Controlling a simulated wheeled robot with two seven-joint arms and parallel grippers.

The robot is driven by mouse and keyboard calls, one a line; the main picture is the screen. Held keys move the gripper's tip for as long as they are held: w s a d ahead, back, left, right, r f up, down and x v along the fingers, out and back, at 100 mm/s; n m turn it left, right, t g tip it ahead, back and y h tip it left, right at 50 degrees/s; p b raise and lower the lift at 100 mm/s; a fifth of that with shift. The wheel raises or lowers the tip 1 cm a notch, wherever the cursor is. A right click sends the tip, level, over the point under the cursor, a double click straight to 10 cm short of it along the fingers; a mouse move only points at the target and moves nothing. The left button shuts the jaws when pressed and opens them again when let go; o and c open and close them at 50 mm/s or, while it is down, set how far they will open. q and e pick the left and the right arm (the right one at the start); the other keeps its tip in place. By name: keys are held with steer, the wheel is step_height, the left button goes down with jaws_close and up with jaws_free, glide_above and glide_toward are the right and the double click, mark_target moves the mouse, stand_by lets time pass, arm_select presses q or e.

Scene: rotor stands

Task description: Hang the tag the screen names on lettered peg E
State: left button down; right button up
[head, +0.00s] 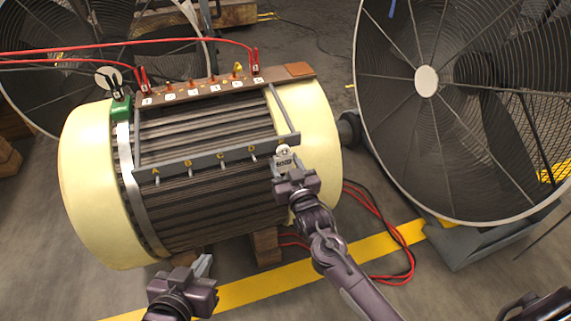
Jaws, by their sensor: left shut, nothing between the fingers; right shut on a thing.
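A grey rail (215,156) with lettered pegs runs along the front of the cream motor. The letters A, B, C and D can be read from left to right. The peg at the right end, where E would be, is hidden behind a pale tag (284,155) and my gripper. My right gripper (284,170) is shut on this tag at the rail's right end. I cannot tell whether the tag is on the peg. The marking on the tag is too small to read. My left gripper (205,263) is shut and empty, low in front of the motor. No screen can be made out.
The ribbed motor (90,185) rests on wooden blocks (266,246). A terminal board (210,88) with red leads and a green clip (121,108) are on top. A large caged fan (426,82) stands at right. Red cables (408,250) lie on the floor.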

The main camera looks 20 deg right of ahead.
steer(key=shift+f, duration=0.2)
stand_by(0.6)
steer(key=o, duration=0.8)
steer(key=shift+o, duration=0.2)
